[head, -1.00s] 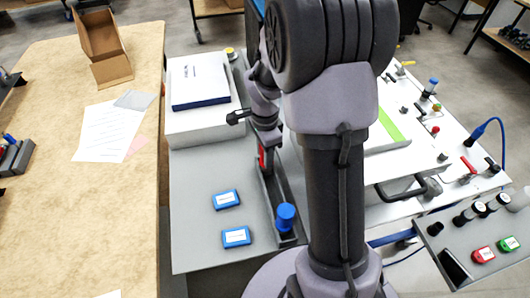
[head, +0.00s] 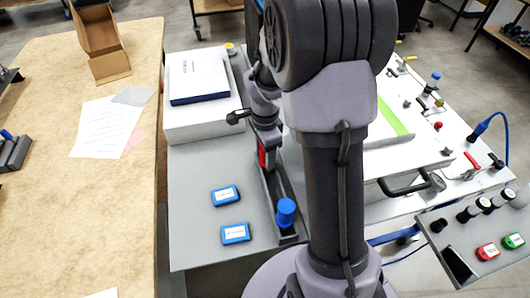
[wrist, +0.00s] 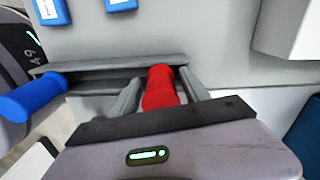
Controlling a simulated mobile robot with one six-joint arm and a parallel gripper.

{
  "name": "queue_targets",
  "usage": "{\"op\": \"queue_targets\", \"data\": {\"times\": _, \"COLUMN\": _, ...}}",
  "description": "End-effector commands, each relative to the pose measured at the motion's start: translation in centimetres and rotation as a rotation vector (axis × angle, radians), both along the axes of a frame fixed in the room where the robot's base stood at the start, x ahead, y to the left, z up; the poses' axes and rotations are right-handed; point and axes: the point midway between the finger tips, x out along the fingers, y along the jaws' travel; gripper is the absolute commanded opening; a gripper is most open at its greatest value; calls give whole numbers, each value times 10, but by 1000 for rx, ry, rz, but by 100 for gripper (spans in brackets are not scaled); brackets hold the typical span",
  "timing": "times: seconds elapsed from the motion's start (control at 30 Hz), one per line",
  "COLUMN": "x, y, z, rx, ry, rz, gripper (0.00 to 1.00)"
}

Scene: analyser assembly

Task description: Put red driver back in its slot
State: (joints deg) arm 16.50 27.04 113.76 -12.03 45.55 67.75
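The red driver (wrist: 160,88) stands between the two fingers of my gripper (wrist: 162,82) in the wrist view. Its lower end goes down toward the long dark grey rack (wrist: 100,78), at the end away from the blue driver. I see narrow gaps between the fingers and the red handle, so the gripper looks open around it. In the head view a bit of the red driver (head: 262,156) shows under my gripper at the rack's far end. The blue driver (head: 286,212) stands at the rack's near end. The slot under the red driver is hidden.
Two blue labelled boxes (head: 225,196) (head: 235,233) lie on the grey surface left of the rack. A white block with a book (head: 198,78) stands behind them. The white analyser bench (head: 400,160) with handle and knobs is to the right. A wooden table (head: 60,220) is at far left.

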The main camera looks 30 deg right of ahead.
Motion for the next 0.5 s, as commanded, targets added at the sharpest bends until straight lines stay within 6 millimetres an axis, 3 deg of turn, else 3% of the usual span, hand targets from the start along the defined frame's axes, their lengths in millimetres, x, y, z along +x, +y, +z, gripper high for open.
{"op": "queue_targets", "data": {"times": 0.37, "x": 0, "y": 0, "z": 0, "rx": 0, "ry": 0, "rz": 0, "gripper": 54}}
{"op": "queue_targets", "data": {"times": 0.5, "x": 0, "y": 0, "z": 0, "rx": 0, "ry": 0, "rz": 0, "gripper": 79}}
